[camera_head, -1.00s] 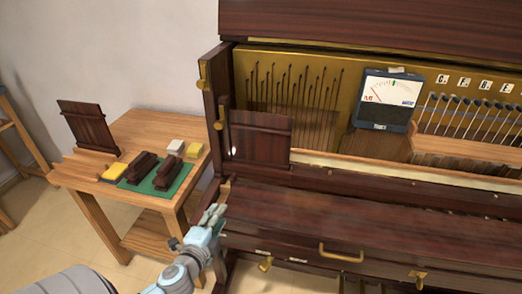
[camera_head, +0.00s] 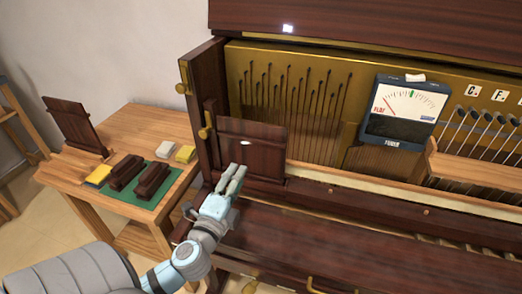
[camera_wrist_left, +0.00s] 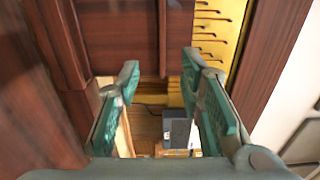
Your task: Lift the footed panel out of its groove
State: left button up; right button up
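A dark brown panel (camera_head: 255,150) stands upright at the left end of the piano's opened front, before the gold plate. A similar dark panel (camera_head: 75,125) stands upright on the side table; I cannot tell from these views which one has feet, and no groove shows clearly. My left gripper (camera_head: 238,172) is in front of the piano panel's lower left part, with its fingers pointing up toward it. In the left wrist view the left gripper (camera_wrist_left: 160,68) has its two teal fingers apart with nothing held between them; a dark panel surface (camera_wrist_left: 120,35) lies beyond. My right gripper is out of view.
The side table (camera_head: 150,120) carries a green mat (camera_head: 135,192) with dark blocks, plus yellow and white blocks. A tuner meter (camera_head: 402,108) stands right of the panel. The piano's dark side post (camera_head: 200,90), with brass latches, bounds the panel's left side.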

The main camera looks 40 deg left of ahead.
aim_at(259, 142)
pick_arm(q)
jog(key=x, duration=0.9)
jog(key=p+x, duration=0.1)
jog(key=x, duration=0.4)
jog(key=shift+w+d+r, duration=0.15)
jog(key=shift+d, duration=0.2)
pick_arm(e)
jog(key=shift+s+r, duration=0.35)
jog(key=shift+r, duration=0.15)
pick_arm(q)
grip_shut()
